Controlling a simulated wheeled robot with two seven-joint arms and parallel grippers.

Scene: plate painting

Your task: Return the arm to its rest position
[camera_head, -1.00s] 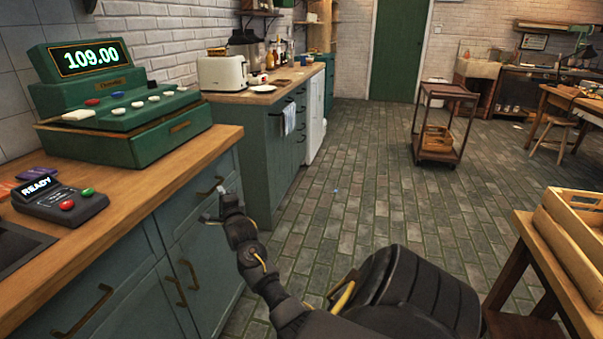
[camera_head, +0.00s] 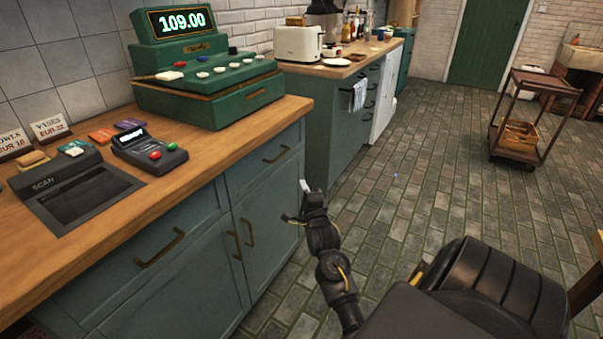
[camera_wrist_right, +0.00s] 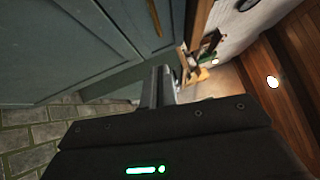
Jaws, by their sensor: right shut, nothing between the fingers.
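My right arm rises from the bottom of the head view. Its gripper (camera_head: 303,198) is in front of the teal cabinet (camera_head: 270,210), below the counter edge. In the right wrist view its fingers (camera_wrist_right: 160,88) are together with nothing between them, beside the cabinet doors (camera_wrist_right: 70,45). Whether the gripper touches the cabinet cannot be told. My left gripper is not in view.
On the wooden counter (camera_head: 220,175) stand a green cash register (camera_head: 205,90) reading 109.00, a card terminal (camera_head: 150,150) and a scanner (camera_head: 75,195). A trolley (camera_head: 530,110) stands further back. The brick floor (camera_head: 420,190) between is mostly clear.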

